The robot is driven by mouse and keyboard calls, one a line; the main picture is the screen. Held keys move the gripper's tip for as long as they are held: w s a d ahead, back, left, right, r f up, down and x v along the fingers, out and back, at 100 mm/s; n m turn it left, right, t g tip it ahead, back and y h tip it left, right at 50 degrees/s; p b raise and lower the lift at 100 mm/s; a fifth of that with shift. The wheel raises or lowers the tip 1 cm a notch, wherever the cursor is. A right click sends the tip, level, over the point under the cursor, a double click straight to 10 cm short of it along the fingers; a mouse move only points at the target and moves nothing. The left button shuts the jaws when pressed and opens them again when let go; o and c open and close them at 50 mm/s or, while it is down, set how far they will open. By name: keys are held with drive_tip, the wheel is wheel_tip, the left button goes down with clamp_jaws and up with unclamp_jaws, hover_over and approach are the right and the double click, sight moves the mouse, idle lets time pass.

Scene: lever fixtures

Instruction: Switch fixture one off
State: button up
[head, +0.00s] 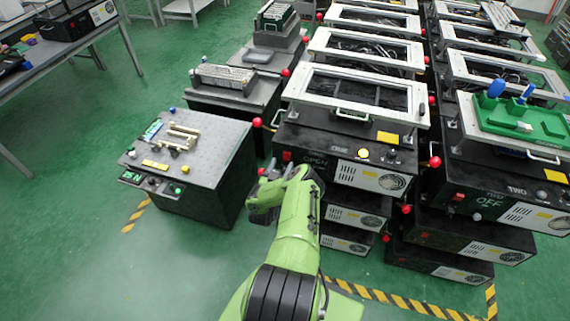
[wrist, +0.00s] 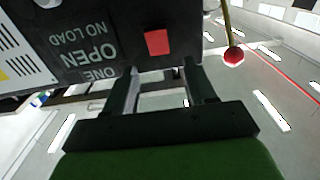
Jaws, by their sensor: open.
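Fixture one (head: 330,150) is the black box at the front middle in the head view, with "OPEN" and "ONE" on its front. In the wrist view its front panel (wrist: 105,30) appears upside down and reads "ONE", "OPEN", "NO LOAD". A red rectangular switch (wrist: 157,42) sits on that panel; it also shows in the head view (head: 287,156). My gripper (head: 266,192) is in front of the panel's left part. In the wrist view my gripper (wrist: 163,75) is open and empty, its fingers either side of the switch's line. Whether they touch the panel is unclear.
A red ball knob (wrist: 233,56) is close beside the fingers. Fixture two (head: 500,195), marked "TWO" and "OFF", stands to the right with a green tray (head: 520,118). A dark bench box (head: 215,165) stands left. Open green floor lies at the front left.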

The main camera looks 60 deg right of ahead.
sight(287, 153)
drive_tip(key=d, duration=0.1)
drive_tip(key=d+b, duration=0.1)
drive_tip(key=d, duration=0.1)
drive_tip(key=d+b, duration=0.1)
drive_tip(key=shift+w+d, duration=0.4)
drive_tip(key=shift+c, duration=0.4)
